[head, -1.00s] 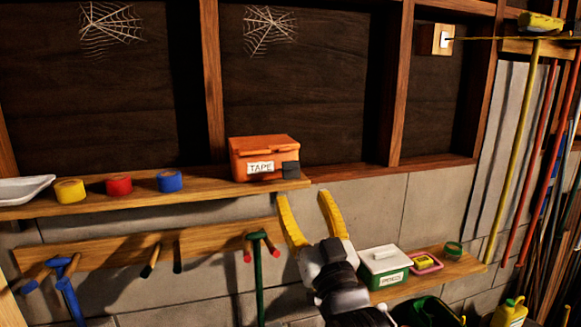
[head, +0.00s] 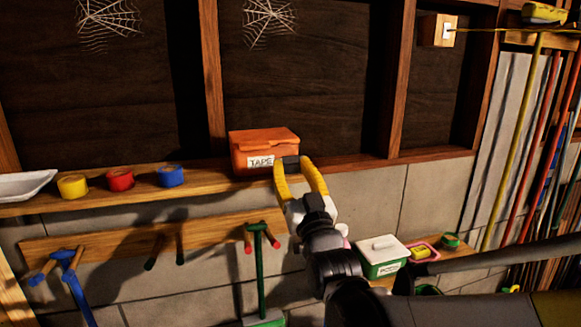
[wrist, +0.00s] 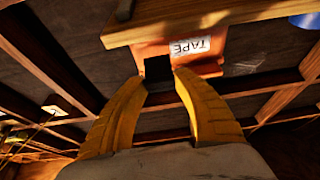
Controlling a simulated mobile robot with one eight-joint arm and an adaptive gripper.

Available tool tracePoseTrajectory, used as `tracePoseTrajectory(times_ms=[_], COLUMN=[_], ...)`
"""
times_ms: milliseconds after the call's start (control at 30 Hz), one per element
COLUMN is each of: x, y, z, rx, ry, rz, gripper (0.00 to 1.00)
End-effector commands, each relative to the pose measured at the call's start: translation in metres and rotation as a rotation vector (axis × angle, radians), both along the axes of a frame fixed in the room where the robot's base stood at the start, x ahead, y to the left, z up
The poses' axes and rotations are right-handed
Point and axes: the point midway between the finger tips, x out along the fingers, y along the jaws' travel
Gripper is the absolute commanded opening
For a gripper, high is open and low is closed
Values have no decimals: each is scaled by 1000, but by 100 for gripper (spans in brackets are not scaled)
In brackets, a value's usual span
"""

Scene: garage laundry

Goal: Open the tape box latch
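The orange tape box (head: 263,143) stands shut on the right end of the upper wooden shelf, its white TAPE label facing out. Its dark latch (head: 291,161) is at the front right corner, partly hidden by my fingers. My gripper (head: 293,163) is raised to the latch, its yellow fingertips apart. In the wrist view, which shows the box (wrist: 210,67) upside down, the dark latch (wrist: 157,68) lies between and just beyond the fingertips (wrist: 161,80). I cannot tell whether the fingers touch it.
Blue (head: 171,176), red (head: 120,179) and yellow (head: 73,186) tape rolls sit left along the shelf (head: 205,184). Tools hang on a rack (head: 205,237) below. A green box with a white lid (head: 382,255) stands on a lower shelf at right.

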Motion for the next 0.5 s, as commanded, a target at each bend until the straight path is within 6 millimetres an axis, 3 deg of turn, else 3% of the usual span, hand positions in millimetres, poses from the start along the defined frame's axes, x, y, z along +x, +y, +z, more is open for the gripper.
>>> tracePoseTrajectory(times_ms=[267,500], x=[0,2], y=[0,0], z=[4,16], rx=[-5,-53], ry=[16,186], rz=[0,-2], gripper=[5,4])
